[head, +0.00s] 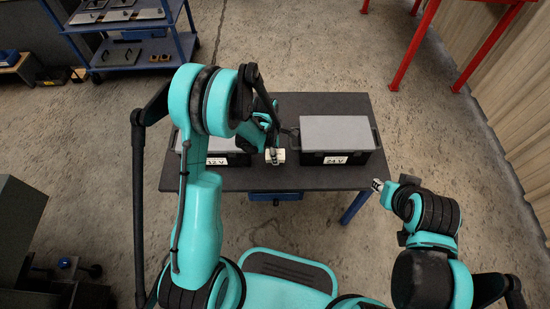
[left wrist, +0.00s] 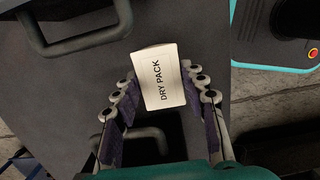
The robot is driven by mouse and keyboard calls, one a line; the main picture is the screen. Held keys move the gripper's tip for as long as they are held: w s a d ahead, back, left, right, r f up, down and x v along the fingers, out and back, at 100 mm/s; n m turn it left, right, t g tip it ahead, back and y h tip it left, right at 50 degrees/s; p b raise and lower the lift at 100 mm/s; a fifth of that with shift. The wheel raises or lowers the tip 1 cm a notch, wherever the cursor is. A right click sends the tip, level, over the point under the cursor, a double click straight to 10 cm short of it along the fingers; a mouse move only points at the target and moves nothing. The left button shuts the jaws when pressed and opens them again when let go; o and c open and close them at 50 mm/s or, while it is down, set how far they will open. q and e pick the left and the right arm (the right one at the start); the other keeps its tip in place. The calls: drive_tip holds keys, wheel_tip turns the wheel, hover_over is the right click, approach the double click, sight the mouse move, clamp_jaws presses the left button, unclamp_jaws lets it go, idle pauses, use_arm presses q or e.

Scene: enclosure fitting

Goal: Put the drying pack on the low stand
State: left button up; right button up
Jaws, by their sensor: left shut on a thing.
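The drying pack, a cream block marked DRY PACK (left wrist: 163,80), is held between the fingers of my left gripper (left wrist: 160,95) in the left wrist view. In the head view the pack (head: 276,156) shows over the dark table (head: 290,181), between two grey-lidded boxes; its height above the table is hard to judge. My right gripper (head: 377,185) is beyond the table's right edge, small, with its jaw state unclear. I cannot pick out a low stand with certainty.
A box marked 24 V (head: 337,136) stands on the table to the right. A box marked 12 V (head: 217,160) stands to the left, partly hidden by my left arm. A blue cart (head: 137,55) is at the back left, and red-legged furniture (head: 418,45) at the back right.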

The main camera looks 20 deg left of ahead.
use_arm(q)
wheel_tip(320, 180, down, 4)
drive_tip(key=shift+f+b, duration=0.1)
drive_tip(key=shift+b, duration=0.75)
drive_tip(key=o, duration=1.2)
drive_tip(key=shift+c, duration=0.2)
